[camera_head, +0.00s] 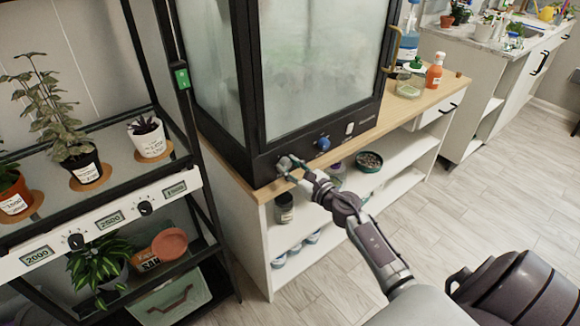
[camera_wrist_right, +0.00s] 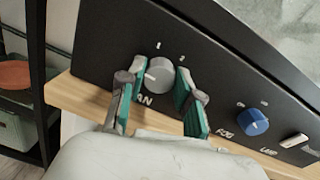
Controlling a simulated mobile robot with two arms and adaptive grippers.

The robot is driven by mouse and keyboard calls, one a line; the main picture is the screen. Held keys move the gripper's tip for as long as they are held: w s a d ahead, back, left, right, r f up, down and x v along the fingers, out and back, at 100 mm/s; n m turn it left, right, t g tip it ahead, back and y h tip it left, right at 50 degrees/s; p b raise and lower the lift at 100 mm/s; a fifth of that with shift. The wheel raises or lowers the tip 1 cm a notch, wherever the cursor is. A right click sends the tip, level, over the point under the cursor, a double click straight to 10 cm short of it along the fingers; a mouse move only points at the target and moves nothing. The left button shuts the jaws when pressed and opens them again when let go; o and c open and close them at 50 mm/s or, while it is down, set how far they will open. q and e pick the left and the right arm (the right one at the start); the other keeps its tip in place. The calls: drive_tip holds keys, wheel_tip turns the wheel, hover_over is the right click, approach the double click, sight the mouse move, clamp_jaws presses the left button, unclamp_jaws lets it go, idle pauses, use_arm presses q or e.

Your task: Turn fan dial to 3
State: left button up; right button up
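The fan dial (camera_wrist_right: 161,73) is a round grey knob on the black front panel of a glass cabinet. Its label is partly hidden; "AN" shows. A light pointer line on the knob faces lower left. My right gripper (camera_head: 291,168) is at the panel's lower left corner in the head view, covering most of the dial. In the right wrist view its two green-padded fingers stand either side of the knob, open, with a gap at the left; the right finger is very close, contact unclear. My left gripper is out of view.
A blue fog knob (camera_wrist_right: 252,121) and a pale lamp switch (camera_wrist_right: 294,140) sit right of the dial. The cabinet (camera_head: 290,70) stands on a wooden-topped shelf unit (camera_head: 425,100). A plant rack (camera_head: 110,215) with pots and its own dials is at left.

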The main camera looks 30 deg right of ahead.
clamp_jaws()
